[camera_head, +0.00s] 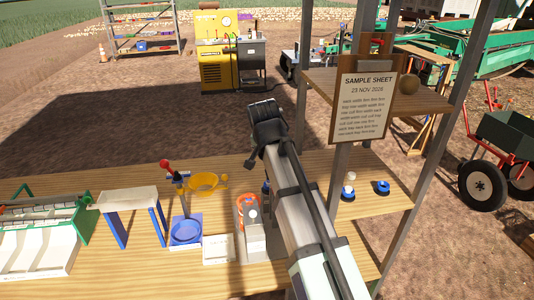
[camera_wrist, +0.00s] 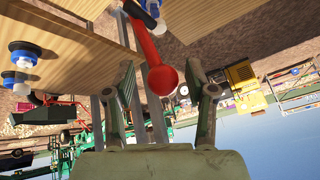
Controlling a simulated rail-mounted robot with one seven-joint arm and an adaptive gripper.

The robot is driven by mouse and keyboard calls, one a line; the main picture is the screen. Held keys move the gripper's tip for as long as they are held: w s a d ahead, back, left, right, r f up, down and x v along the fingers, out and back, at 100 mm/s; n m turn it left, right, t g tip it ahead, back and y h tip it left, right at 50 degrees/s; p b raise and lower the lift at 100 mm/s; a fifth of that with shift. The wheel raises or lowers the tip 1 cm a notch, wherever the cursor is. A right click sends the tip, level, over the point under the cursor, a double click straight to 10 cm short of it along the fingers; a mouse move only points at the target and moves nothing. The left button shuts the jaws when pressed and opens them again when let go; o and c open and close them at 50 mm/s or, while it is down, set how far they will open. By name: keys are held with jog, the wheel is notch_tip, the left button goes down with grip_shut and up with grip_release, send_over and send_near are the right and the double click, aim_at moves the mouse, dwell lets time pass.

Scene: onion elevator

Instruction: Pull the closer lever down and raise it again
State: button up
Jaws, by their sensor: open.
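A red lever with a round ball end (camera_wrist: 162,80) shows in the wrist view, hanging from the top edge between the fingers of my gripper (camera_wrist: 160,70). The fingers are open and stand apart on either side of the ball; I see no clear contact. In the head view my arm covers the middle of the bench, and this lever and my fingertips are hidden. A grey device (camera_head: 251,238) with an orange ring stands on the bench just left of my arm. Another red-knobbed lever (camera_head: 166,166) stands farther left above a blue dish.
A blue lid-like piece (camera_head: 382,187) lies right of my arm. Metal posts and a sample sheet (camera_head: 364,105) rise close at right.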

jog(key=v, duration=1.2)
jog(key=shift+d+f, duration=0.1)
jog(key=shift+f, duration=0.05)
